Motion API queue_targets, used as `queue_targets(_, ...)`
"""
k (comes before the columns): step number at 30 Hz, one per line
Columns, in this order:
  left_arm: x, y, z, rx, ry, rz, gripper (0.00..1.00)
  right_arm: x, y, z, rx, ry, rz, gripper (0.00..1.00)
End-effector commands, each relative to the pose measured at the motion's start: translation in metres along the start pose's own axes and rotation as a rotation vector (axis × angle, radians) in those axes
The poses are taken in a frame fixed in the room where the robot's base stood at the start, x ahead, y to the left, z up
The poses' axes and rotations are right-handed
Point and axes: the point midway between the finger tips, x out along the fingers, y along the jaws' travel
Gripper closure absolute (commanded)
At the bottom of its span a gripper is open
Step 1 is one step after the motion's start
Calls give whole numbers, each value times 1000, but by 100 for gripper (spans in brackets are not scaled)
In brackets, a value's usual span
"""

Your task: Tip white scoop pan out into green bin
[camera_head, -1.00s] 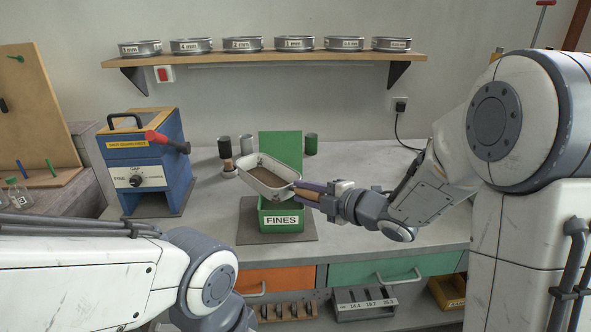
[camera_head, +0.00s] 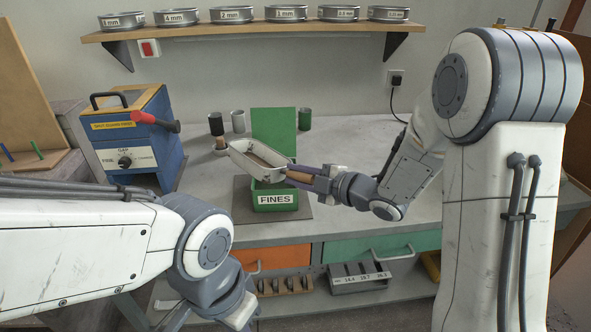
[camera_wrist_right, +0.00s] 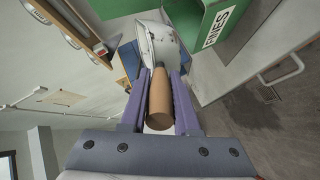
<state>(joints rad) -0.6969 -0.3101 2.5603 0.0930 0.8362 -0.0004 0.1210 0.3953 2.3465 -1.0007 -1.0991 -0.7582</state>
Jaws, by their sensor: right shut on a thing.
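The white scoop pan (camera_head: 240,154) is above the green bin (camera_head: 275,208), tilted, with brown material showing inside it. My right gripper (camera_head: 309,181) is shut on the pan's handle, to the right of the pan. In the right wrist view the tan handle (camera_wrist_right: 160,98) lies between the purple fingers of the gripper (camera_wrist_right: 160,92), and the pan (camera_wrist_right: 163,45) shows beyond them. The bin, labelled FINES, also shows there (camera_wrist_right: 196,28). The pan hides part of the bin's opening.
A blue machine with a red handle (camera_head: 130,140) stands at left on the grey bench (camera_head: 370,150). A shelf (camera_head: 245,33) holds several sieves. The bench right of the bin's back is clear.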

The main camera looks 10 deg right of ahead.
Motion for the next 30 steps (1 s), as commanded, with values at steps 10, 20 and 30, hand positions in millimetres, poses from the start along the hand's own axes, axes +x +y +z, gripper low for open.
queue_targets(10,-21,2,-1,0,0,0,100,-2,6,1,125,33,5,100)
queue_targets(20,-36,3,-2,0,0,0,100,-2,7,3,255,68,5,100)
queue_targets(30,-53,4,-3,0,0,0,100,-2,8,7,419,112,5,100)
